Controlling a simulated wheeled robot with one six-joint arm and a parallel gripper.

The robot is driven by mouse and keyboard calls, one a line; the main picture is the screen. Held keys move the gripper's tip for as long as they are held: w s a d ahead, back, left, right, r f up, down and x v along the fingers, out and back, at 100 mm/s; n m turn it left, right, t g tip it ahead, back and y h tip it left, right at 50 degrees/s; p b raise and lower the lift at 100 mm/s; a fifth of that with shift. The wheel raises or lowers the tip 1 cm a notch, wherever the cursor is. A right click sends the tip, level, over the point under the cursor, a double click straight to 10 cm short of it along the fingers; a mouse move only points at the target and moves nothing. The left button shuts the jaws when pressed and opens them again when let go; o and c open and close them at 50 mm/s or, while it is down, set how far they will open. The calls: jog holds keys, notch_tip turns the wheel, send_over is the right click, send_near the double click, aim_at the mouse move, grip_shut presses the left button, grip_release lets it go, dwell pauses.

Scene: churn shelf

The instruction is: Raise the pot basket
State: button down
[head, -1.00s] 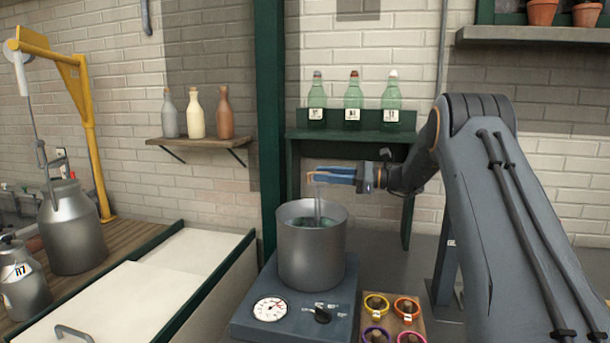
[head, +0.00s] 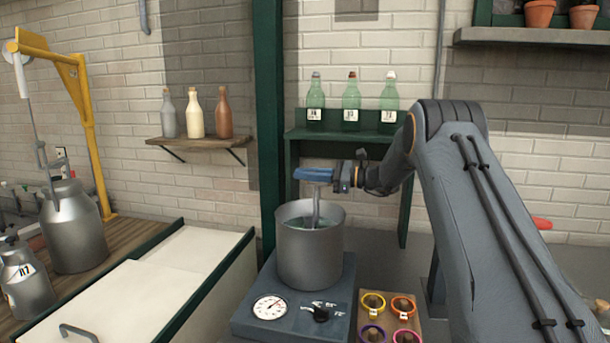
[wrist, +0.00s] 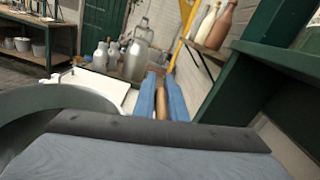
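The grey metal pot (head: 310,256) stands on a dark scale-like base with a round dial. Liquid shows inside its rim. A grey upright stem (head: 316,207) rises from the pot, and the basket's body is hidden inside. My gripper (head: 313,174) is level above the pot, its blue fingers at the top of the stem. In the wrist view the two fingers lie on both sides of a brown handle (wrist: 161,105) and look closed on it.
A green shelf with several bottles (head: 351,92) stands behind the pot. Coloured rings (head: 389,318) sit on a block at front right. A white-topped counter (head: 130,290), milk cans (head: 75,232) and a yellow hoist (head: 90,130) are at left.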

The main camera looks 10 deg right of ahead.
jog(key=shift+r, duration=0.1)
notch_tip(320, 180, up, 12)
dwell(0.5)
jog(key=c, duration=1.8)
grip_release()
jog(key=shift+w+f, duration=0.1)
jog(key=shift+f, duration=0.1)
jog(key=shift+c, duration=0.2)
jog(key=shift+d, duration=0.1)
jog(key=b+v, duration=0.3)
jog(key=v, duration=0.4)
jog(key=shift+d, duration=0.35)
